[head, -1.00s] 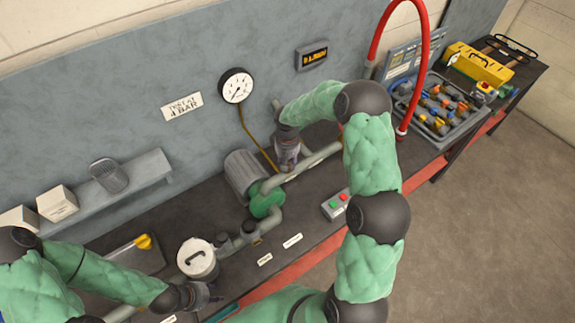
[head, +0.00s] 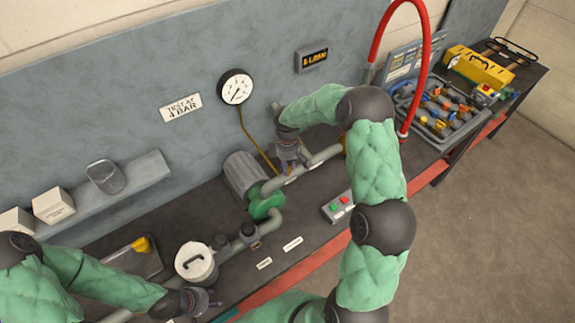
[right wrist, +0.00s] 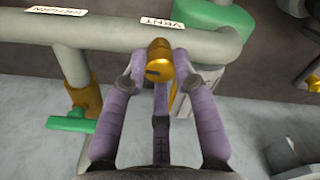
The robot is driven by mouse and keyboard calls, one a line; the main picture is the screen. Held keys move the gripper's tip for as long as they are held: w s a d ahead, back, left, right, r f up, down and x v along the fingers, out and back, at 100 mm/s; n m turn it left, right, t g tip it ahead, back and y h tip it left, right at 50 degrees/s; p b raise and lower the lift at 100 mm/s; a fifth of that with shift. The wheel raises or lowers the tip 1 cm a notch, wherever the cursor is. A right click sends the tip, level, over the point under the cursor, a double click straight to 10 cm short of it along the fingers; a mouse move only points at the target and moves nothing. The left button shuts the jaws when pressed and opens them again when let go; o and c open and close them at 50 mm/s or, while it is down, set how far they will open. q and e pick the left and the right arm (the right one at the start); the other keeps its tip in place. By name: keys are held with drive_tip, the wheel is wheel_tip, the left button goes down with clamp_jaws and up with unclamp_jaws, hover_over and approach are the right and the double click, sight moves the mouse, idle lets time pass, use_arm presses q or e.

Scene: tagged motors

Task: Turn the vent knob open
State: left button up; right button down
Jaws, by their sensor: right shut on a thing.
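The vent knob (right wrist: 158,62) is a small yellow knob with a dark slot, on a grey-green pipe (right wrist: 110,34) beside a label reading VENT (right wrist: 165,22). My right gripper (right wrist: 157,68) is shut on the knob, its purple fingers on either side of it in the right wrist view. In the head view the right gripper (head: 291,158) is at the pipe behind the green-and-grey pump (head: 265,205), and the knob is hidden there. My left gripper (head: 207,301) is low at the front left, near a white-lidded pot (head: 196,263); whether its fingers are open is unclear.
A RETURN label (right wrist: 60,11) and a green lever (right wrist: 70,125) are left of the knob. A pressure gauge (head: 236,87) and a display (head: 311,57) hang on the wall. A button box (head: 337,207) sits at the bench front. A red hose (head: 426,65) arches at right.

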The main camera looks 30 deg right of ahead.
drive_tip(key=shift+n, duration=0.5)
drive_tip(key=c, duration=1)
unclamp_jaws()
wheel_tip(320, 180, up, 12)
drive_tip(key=shift+f, duration=0.1)
